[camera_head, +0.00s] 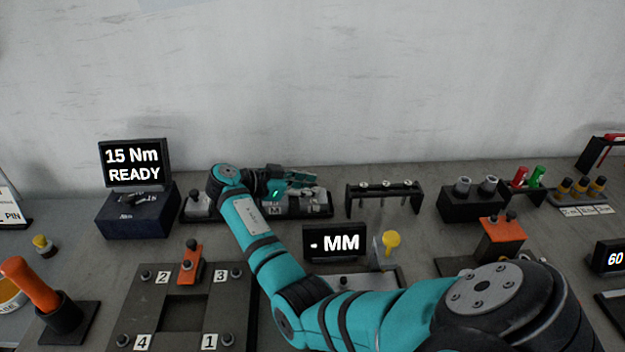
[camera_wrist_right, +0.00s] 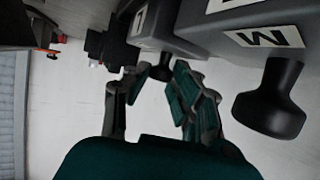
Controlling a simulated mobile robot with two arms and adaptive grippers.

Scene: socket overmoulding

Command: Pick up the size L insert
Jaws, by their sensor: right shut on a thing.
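The size L insert shows in the right wrist view as a grey block (camera_wrist_right: 168,22) with a white L label and a black knob (camera_wrist_right: 161,68). My right gripper (camera_wrist_right: 153,78) has its fingers on either side of this knob and is shut on it. The size M insert (camera_wrist_right: 225,36), with its own black knob (camera_wrist_right: 270,98), is close beside it. In the head view my right gripper (camera_head: 300,180) reaches over the insert tray (camera_head: 326,211) at the back. It partly hides the inserts there. My left gripper is not in view.
A torque display (camera_head: 132,160) stands left of the tray and a black rack (camera_head: 383,194) stands right of it. A display reading MM (camera_head: 334,243) is in front. My right arm passes close to a four-numbered plate fixture (camera_head: 150,300).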

